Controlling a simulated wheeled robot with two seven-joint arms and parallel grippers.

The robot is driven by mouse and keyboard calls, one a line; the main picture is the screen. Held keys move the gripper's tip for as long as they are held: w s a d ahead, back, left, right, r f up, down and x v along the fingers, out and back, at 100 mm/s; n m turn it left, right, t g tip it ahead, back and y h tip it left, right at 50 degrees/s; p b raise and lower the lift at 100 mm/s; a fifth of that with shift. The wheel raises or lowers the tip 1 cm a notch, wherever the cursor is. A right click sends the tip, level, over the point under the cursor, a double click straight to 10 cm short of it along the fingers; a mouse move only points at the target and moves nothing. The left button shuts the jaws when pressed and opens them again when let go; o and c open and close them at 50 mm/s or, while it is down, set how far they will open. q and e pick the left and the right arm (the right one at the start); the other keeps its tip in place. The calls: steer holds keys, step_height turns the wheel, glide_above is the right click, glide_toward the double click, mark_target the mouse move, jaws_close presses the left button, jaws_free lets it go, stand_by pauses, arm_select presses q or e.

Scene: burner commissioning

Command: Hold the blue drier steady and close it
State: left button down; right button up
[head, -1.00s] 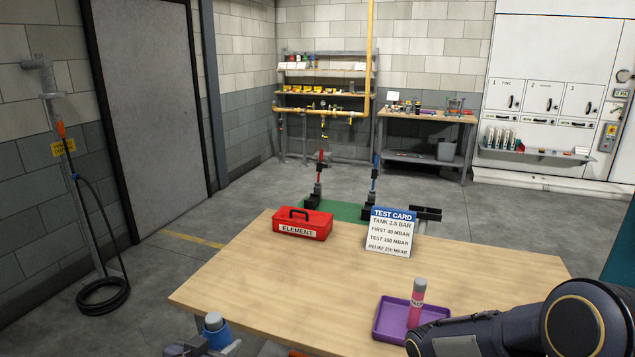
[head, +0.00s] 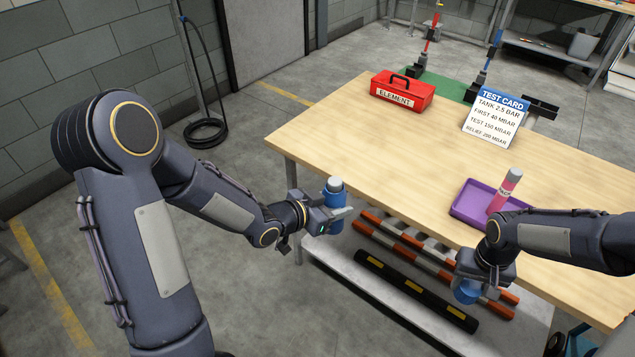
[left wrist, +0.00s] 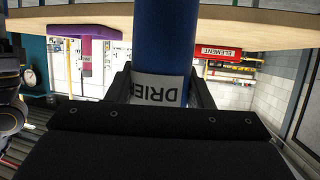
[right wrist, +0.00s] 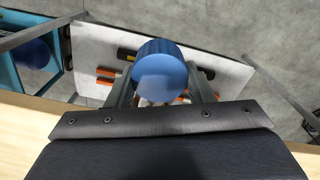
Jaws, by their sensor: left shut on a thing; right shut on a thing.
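The blue drier (head: 334,196) has a blue body and a grey top end in the head view. My left gripper (head: 338,214) is shut around it and holds it in the air off the table's near left edge. The left wrist view shows its blue body (left wrist: 165,38) and a white label reading "DRIE", the rest hidden by a finger. My right gripper (head: 470,284) is shut on a blue round cap (head: 465,293), pointing down beside the table's near edge. The cap (right wrist: 160,72) sits between the fingers in the right wrist view. Drier and cap are well apart.
The wooden table (head: 370,160) holds a purple tray (head: 463,209) with a pink canister (head: 505,190), a red element box (head: 402,92) and a test card (head: 494,117). Below, a lower shelf (head: 345,285) carries striped and black bars.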

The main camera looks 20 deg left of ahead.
arm_select(q)
steer(key=d+f+m+g+h, duration=0.3)
steer(key=d+f+m+h, duration=0.1)
steer(key=d+f, duration=0.3)
steer(key=d, duration=0.2)
steer(key=shift+d+m+g, duration=0.3)
steer(key=shift+m+g, duration=0.1)
steer(key=shift+f, duration=0.15)
arm_select(e)
steer(key=w+a+r, duration=0.3)
steer(key=a+r, duration=0.5)
steer(key=a, duration=0.4)
steer(key=w+a+r, duration=0.3)
steer(key=a+r, duration=0.5)
steer(key=a, duration=0.4)
steer(key=shift+w+a+r, duration=0.3)
steer(key=shift+r, duration=0.05)
steer(key=shift+f, duration=0.1)
steer(key=shift+f, duration=1.9)
